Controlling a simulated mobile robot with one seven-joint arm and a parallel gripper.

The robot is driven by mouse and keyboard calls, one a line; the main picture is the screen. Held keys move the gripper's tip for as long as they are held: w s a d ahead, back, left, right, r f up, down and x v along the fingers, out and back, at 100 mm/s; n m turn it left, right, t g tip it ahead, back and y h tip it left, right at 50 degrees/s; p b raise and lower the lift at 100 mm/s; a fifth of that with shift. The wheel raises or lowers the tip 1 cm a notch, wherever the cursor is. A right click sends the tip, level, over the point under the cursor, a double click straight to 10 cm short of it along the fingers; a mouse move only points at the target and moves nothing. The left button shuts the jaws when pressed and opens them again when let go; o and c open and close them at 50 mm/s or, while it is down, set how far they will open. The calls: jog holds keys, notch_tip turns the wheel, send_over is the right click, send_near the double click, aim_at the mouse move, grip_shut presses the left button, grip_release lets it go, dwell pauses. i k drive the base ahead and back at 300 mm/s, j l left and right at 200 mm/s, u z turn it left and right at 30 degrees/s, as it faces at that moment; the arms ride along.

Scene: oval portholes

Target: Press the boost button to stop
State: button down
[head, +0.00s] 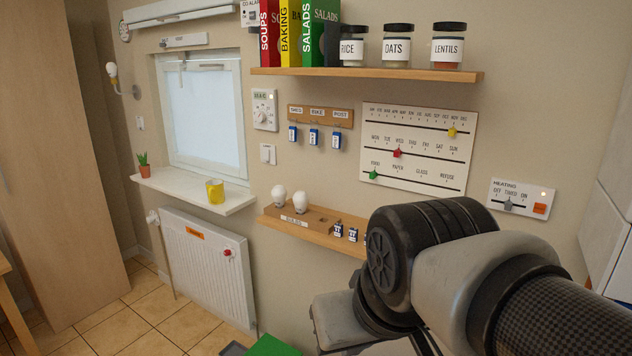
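The white heating panel (520,199) is on the wall at the right, marked OFF, TIMED and ON. I cannot read a boost label on the button. A small light glows at the panel's upper right. My arm fills the lower right, below and in front of the panel, and does not cover it. My gripper's fingers do not show, so their distance from the button cannot be told.
A low wooden shelf (283,227) with bulbs and small blue-and-white items runs behind my arm. A planner board (418,147) hangs left of the panel. An upper shelf (370,73) holds jars and binders. A pale cabinet stands at the right edge.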

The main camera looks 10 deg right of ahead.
aim_at(539, 207)
jog(key=i+z, duration=0.4)
jog(key=z, duration=1.35)
